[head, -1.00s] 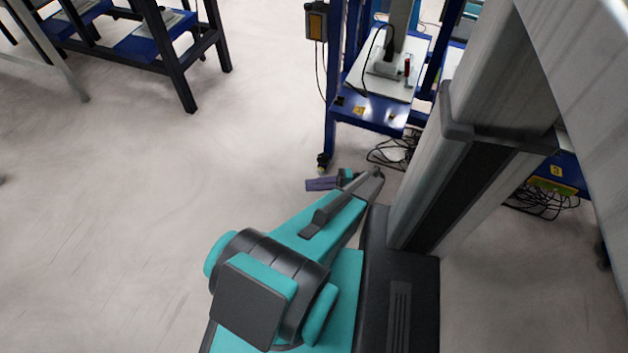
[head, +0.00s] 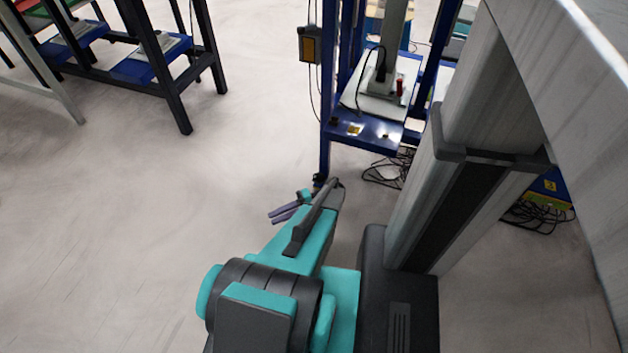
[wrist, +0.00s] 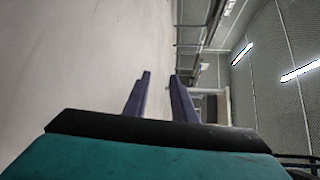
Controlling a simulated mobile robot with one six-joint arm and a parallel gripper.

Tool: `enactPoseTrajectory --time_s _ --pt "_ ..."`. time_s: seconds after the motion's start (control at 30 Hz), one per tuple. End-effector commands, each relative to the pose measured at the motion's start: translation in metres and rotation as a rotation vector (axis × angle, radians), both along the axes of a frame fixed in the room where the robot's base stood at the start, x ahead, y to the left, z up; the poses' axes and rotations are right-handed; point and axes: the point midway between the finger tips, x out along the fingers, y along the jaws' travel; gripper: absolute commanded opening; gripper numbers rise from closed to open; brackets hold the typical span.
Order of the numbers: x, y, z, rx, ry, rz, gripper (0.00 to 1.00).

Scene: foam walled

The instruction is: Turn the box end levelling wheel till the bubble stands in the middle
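My gripper (head: 272,216) is low over the floor in the head view, left of the blue stand's front leg, with two purple fingers apart and nothing between them. The wrist view shows the same gripper (wrist: 161,80) with a gap between its fingers, facing along the floor. I cannot make out the levelling wheel or the bubble in any view. A blue stand (head: 375,130) carries a white-topped machine (head: 385,106) with a grey column and a small red part (head: 399,88). Whether the wheel belongs to this machine I cannot tell.
Loose black cables (head: 385,170) lie on the floor under the stand. A control box (head: 310,46) hangs at its left side. A dark-framed bench (head: 177,90) with blue shelves stands at the back left. The floor (head: 120,230) at left is clear.

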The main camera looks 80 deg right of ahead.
Motion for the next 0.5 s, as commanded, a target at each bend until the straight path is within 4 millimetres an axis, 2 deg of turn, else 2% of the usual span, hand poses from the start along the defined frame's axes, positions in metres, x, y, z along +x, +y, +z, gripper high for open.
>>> enactPoseTrajectory --time_s 0.03,0.2,0.5 --pt "0.015 0.013 0.000 0.005 0.026 0.034 0.24" --pt "0.051 0.046 -0.006 0.019 0.117 0.137 0.24" --pt "0.102 0.111 -0.015 0.012 0.278 0.312 0.24"
